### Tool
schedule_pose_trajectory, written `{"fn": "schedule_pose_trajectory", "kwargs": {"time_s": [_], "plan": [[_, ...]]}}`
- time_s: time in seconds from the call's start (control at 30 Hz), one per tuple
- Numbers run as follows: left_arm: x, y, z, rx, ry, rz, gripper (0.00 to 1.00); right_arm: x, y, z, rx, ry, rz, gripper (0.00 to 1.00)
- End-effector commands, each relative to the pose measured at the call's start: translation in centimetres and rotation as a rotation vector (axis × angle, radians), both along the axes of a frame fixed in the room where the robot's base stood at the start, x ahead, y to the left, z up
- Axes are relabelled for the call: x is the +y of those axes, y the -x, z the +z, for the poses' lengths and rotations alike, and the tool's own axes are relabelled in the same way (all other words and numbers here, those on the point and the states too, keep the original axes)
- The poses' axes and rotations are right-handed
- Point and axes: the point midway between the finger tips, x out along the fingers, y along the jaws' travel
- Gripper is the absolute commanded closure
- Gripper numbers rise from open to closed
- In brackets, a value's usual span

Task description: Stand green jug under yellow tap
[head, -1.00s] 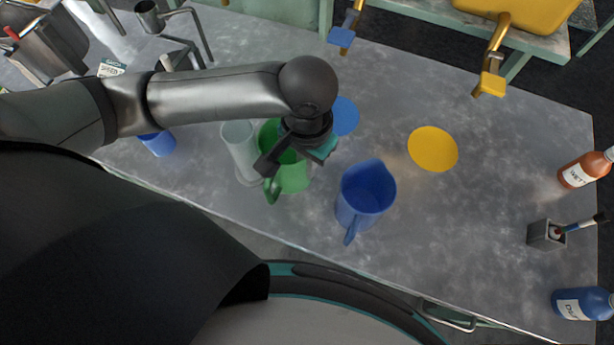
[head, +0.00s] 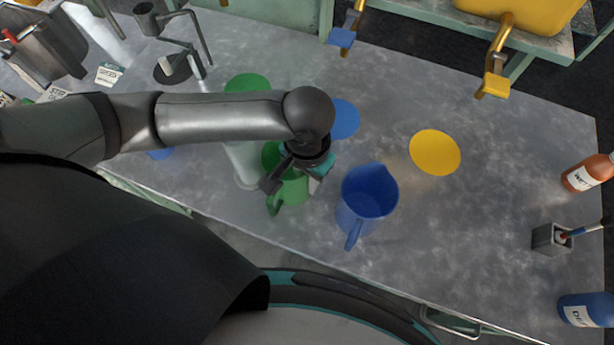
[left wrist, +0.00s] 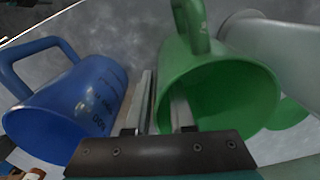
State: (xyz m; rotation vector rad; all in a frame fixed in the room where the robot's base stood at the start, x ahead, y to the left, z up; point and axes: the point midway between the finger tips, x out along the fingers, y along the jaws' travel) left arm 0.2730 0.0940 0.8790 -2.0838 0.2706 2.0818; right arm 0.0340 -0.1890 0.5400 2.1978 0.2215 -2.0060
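The green jug (head: 291,190) stands on the grey bench, left of the blue jug (head: 368,192), with its handle toward me. My left gripper (head: 296,184) is over its mouth. In the left wrist view the fingers (left wrist: 160,103) straddle the near wall of the green jug (left wrist: 222,92), one inside the mouth and one outside, beside the blue jug (left wrist: 75,98). They look apart, with no clear grip on the wall. The yellow tap (head: 494,82) hangs over the far right edge. A yellow disc (head: 435,152) lies flat on the bench. My right gripper is out of view.
A clear cylinder (head: 240,165) stands close left of the green jug. A blue tap (head: 342,38), blue disc (head: 344,119) and green disc (head: 247,83) are farther back. Bottles (head: 588,173) and a brush holder (head: 552,238) stand right. The bench around the yellow disc is clear.

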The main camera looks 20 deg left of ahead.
Motion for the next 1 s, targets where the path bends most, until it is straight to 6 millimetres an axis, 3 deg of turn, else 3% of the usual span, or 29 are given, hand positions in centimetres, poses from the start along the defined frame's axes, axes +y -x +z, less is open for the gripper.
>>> {"fn": "schedule_pose_trajectory", "kwargs": {"time_s": [0.1,0.43,0.8,1.0], "plan": [[0.0,0.0,0.0,0.0,0.0,0.0,0.67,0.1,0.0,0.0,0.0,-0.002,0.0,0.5],[0.0,0.0,0.6,-0.001,0.001,-0.001,0.67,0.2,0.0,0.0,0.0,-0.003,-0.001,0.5],[0.0,-0.1,8.3,-0.003,0.002,-0.001,0.67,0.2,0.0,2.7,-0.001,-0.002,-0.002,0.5],[-0.1,0.0,11.3,-0.002,0.001,0.0,0.67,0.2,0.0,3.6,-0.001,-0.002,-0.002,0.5]]}}
